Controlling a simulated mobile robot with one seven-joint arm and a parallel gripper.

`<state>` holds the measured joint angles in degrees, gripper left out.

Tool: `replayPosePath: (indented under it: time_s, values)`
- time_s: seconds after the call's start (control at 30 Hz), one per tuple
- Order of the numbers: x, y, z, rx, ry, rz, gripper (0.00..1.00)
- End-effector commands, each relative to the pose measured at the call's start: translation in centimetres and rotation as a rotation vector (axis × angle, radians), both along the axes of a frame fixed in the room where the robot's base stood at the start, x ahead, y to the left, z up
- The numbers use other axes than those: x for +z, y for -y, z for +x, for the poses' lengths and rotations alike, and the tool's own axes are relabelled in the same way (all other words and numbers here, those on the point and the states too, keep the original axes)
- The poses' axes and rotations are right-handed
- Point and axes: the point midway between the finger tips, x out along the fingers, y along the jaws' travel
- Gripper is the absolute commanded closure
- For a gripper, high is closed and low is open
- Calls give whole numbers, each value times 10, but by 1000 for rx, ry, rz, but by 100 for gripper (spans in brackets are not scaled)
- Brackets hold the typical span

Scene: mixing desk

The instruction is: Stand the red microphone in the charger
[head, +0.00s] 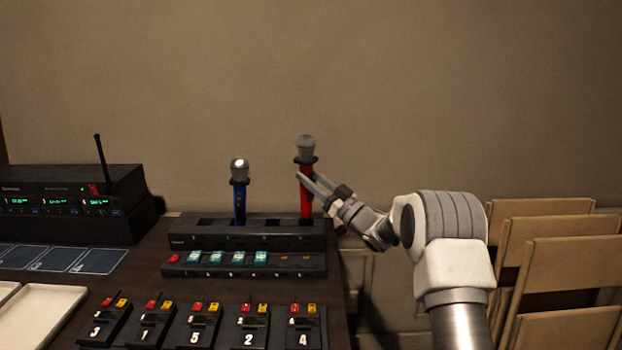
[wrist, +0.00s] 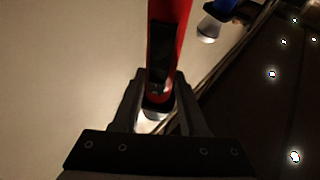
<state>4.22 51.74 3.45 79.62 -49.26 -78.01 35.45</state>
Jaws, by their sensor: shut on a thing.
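The red microphone (head: 305,192) stands upright, grey head up, over the right end of the black charger (head: 250,243). My gripper (head: 308,182) reaches in from the right and is shut on its red body. In the wrist view the red microphone (wrist: 180,20) runs up between the fingers. Its lower end overlaps the charger's right end in the head view; I cannot tell whether it is seated in a slot or just above or behind it. A blue microphone (head: 239,200) stands upright in the charger, left of the red one, with an empty slot between them.
A black receiver (head: 75,235) with an antenna stands at the left. A row of teal and red buttons (head: 240,260) and several numbered black packs (head: 250,328) lie in front of the charger. A pale tray (head: 40,315) is front left. Folding chairs (head: 560,270) stand at the right.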

Motion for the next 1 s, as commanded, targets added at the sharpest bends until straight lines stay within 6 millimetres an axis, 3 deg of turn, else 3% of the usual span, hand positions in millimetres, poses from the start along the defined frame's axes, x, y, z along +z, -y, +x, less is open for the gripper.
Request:
replayPosePath:
  time_s: [1.0]
  values:
    - [-25, 0, 0, 1, 3, 1, 100]
